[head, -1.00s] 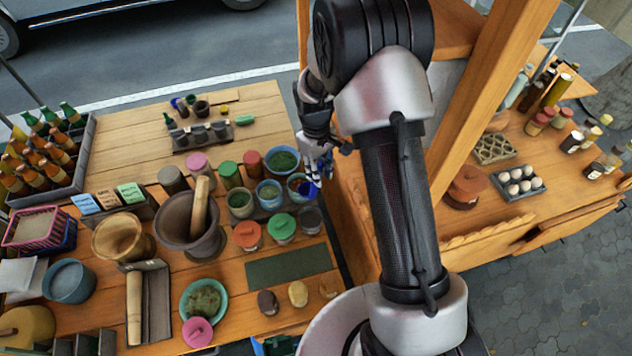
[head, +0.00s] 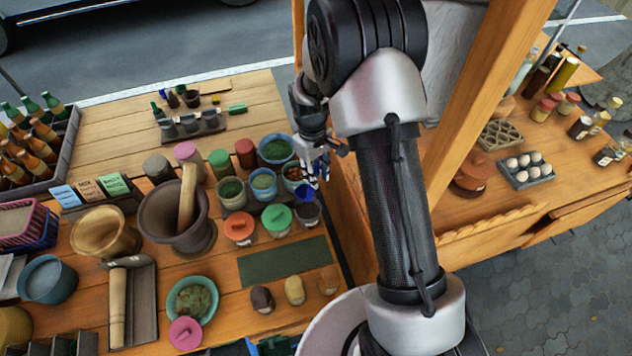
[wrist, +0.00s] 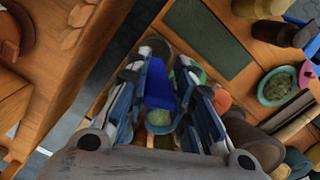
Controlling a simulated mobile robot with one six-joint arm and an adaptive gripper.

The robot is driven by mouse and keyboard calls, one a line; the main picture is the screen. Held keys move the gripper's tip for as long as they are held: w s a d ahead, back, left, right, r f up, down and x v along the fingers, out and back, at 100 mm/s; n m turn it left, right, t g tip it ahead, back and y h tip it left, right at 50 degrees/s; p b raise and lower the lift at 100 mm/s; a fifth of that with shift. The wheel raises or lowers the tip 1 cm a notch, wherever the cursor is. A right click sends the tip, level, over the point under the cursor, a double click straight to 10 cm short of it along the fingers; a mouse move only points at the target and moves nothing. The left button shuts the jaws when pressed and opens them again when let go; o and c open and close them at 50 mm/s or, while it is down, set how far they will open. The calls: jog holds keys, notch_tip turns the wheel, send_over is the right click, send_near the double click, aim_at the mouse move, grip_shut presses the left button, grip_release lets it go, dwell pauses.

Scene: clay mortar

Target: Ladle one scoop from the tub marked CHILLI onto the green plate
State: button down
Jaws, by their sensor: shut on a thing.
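My gripper (head: 316,170) is shut on a blue ladle (head: 304,191), which is partly hidden by the fingers. It also shows as a blue shape between the fingers in the wrist view (wrist: 160,85). The gripper is over the right end of the group of small tubs. A blue-rimmed tub with reddish contents (head: 291,171) is just left of the fingers. A dark tub (head: 308,213) is just below the ladle in the picture. I cannot read CHILLI on any tub. A teal-green round plate (head: 211,312) with greenish food in it lies at the front of the table.
A large mortar with pestle (head: 160,215) stands left of the tubs. Orange (head: 239,227) and green (head: 277,216) lidded tubs stand in front. A dark green mat (head: 283,262) lies flat and bare. A wooden post (head: 475,120) rises right of my arm.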

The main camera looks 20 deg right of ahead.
notch_tip(320, 180, down, 12)
jog(key=b, duration=0.8)
jog(key=shift+r, duration=0.15)
dwell(0.7)
notch_tip(320, 180, up, 10)
jog(key=p, duration=0.6)
jog(key=shift+f, duration=0.2)
jog(key=shift+s, duration=0.1)
